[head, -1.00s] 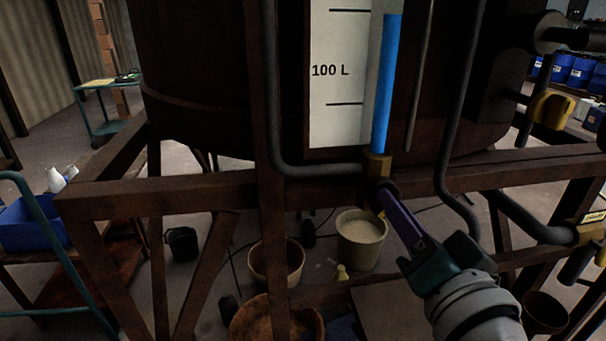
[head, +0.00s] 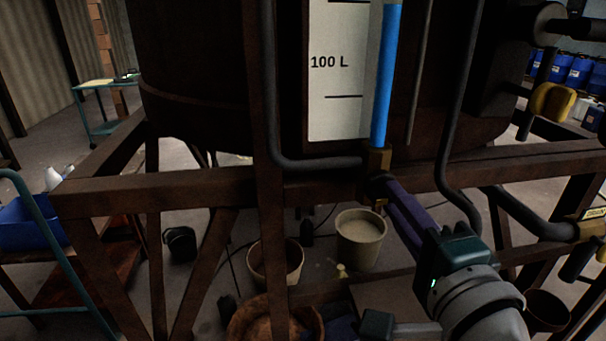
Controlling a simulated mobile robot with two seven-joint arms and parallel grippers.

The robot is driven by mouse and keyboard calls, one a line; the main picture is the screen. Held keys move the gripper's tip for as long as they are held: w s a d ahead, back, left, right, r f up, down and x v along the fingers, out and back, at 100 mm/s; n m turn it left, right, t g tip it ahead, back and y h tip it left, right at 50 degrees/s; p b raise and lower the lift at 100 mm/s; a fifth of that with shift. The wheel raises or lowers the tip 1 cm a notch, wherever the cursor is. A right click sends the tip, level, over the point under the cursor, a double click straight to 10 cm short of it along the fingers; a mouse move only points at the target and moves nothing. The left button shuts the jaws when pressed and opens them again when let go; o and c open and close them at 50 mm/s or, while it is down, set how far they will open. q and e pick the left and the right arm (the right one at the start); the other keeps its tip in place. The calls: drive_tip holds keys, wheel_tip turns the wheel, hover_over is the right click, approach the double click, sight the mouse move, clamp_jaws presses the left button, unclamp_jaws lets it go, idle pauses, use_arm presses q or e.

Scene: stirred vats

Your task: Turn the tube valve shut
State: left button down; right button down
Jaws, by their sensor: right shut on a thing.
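The sight tube (head: 386,85), filled with blue liquid, stands upright before a white scale marked 100 L. At its foot is the brass tube valve (head: 377,161), with a dark handle part (head: 371,188) just below. My right gripper (head: 383,190) reaches in from the lower right. Its purple fingers are shut on the valve handle, and they hide most of it, so its exact angle cannot be told. My left gripper's fingers do not show.
A rusty frame beam (head: 180,187) runs across below the big dark vat (head: 200,70). Dark pipes (head: 269,90) flank the tube. A bucket of pale stuff (head: 360,238) and bowls stand on the floor below.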

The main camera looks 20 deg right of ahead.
drive_tip(key=shift+m, duration=0.5)
drive_tip(key=c, duration=0.8)
unclamp_jaws()
drive_tip(key=b+v, duration=0.2)
drive_tip(key=v, duration=0.8)
drive_tip(key=shift+w, duration=0.1)
